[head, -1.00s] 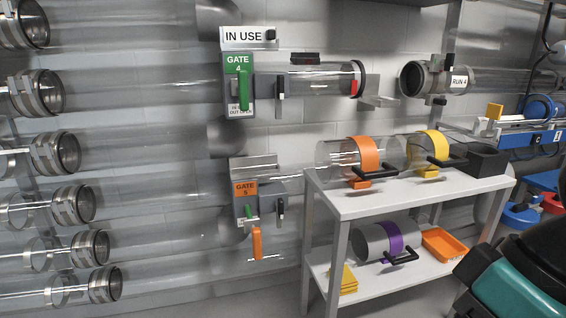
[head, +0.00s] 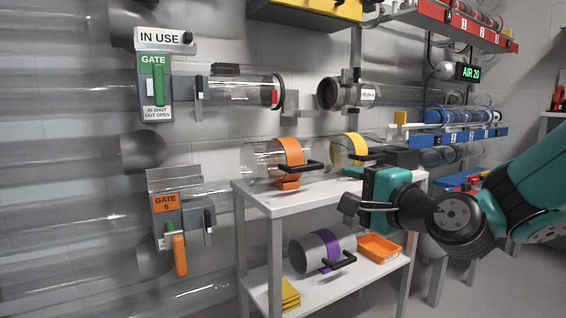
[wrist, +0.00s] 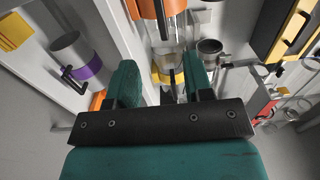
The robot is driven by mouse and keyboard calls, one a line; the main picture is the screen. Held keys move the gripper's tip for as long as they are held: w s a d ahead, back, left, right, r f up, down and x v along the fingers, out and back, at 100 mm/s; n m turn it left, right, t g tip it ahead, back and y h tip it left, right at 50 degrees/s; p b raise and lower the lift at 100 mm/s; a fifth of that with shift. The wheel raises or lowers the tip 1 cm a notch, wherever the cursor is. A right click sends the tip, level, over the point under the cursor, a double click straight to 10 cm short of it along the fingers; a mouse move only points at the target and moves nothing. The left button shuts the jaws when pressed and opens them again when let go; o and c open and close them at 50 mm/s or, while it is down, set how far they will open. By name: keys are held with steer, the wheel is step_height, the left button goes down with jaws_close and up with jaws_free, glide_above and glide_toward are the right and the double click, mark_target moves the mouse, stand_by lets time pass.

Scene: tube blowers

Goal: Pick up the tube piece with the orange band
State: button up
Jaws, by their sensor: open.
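The tube piece with the orange band (head: 289,151) lies on the top shelf of a white stand. It is a clear tube with an orange band around it, a black handle at its right and an orange foot below. In the wrist view its orange band (wrist: 155,8) shows at the top edge, partly cut off. My gripper (head: 348,207) is in front of the stand, right of the orange-banded piece and apart from it. In the wrist view my gripper (wrist: 160,82) has its two teal fingers spread with nothing held between them.
A purple-banded tube piece (head: 328,248), an orange tray (head: 379,248) and yellow pads (head: 290,295) are on the lower shelf. Gate 5 (head: 166,212) is left of the stand.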

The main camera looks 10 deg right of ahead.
mark_target(304, 168)
steer(key=p+x, duration=0.6)
steer(key=p, duration=0.1)
steer(key=p+x, duration=0.3)
steer(key=shift+w+a+r+p, duration=0.2)
steer(key=shift+w+r+p, duration=0.05)
steer(key=shift+p, duration=0.15)
steer(key=shift+w+a+f+p, duration=0.2)
steer(key=shift+w+p, duration=0.3)
steer(key=shift+w, duration=0.2)
steer(key=p+x, duration=0.2)
steer(key=p, duration=0.1)
steer(key=p+x, duration=0.1)
steer(key=shift+w+a+r+p, duration=0.15)
steer(key=shift+w+r+p, duration=0.1)
steer(key=shift+w+p, duration=0.1)
steer(key=shift+w+a+f+p, duration=0.2)
steer(key=shift+w+p, duration=0.3)
steer(key=shift+p, duration=0.1)
steer(key=shift+w+f, duration=0.15)
jaws_close()
